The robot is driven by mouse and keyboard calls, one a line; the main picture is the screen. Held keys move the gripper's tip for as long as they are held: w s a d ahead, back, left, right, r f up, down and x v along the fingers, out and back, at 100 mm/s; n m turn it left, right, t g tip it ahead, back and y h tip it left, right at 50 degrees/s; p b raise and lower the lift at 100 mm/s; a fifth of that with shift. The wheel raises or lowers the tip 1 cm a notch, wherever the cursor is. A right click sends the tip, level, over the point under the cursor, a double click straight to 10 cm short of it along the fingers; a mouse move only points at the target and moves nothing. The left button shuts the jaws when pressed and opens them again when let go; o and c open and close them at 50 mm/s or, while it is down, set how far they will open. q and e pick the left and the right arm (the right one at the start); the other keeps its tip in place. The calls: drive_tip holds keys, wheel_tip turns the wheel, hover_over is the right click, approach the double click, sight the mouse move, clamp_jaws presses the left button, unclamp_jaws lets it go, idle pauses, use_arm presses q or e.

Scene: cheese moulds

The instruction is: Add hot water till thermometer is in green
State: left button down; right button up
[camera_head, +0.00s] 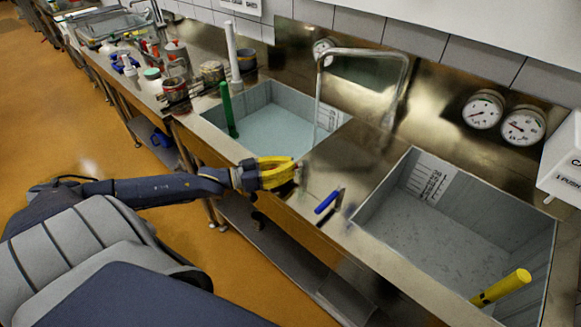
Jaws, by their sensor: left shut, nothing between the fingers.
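My left gripper (292,172) is shut with nothing in its yellow fingers, at the front edge of the steel counter between two basins. A small handle may be at its tips; I cannot tell if they touch. A blue-handled valve (328,201) sits to its right. The left basin (262,98) holds pale water with a green stick (228,108) in it. A bent steel tap (362,52) reaches over it, and a thin stream seems to fall from the spout. My right gripper is out of view.
The right basin (400,190) has a yellow stick (500,288) leaning at its near right corner. A white upright tube (232,50) stands behind the left basin. Jars and cans (175,90) crowd the counter at left. A lower shelf (270,240) runs underneath.

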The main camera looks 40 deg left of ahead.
use_arm(q)
drive_tip(key=c, duration=2.2)
unclamp_jaws()
drive_tip(key=shift+w+r, duration=0.1)
drive_tip(key=shift+r, duration=0.15)
drive_tip(key=c, duration=1.4)
unclamp_jaws()
drive_tip(key=shift+f, duration=0.2)
drive_tip(key=shift+o, duration=0.2)
drive_tip(key=shift+s, duration=0.2)
drive_tip(key=shift+v, duration=1)
drive_tip(key=v, duration=0.9)
drive_tip(key=shift+s+a, duration=0.25)
drive_tip(key=shift+s, duration=0.05)
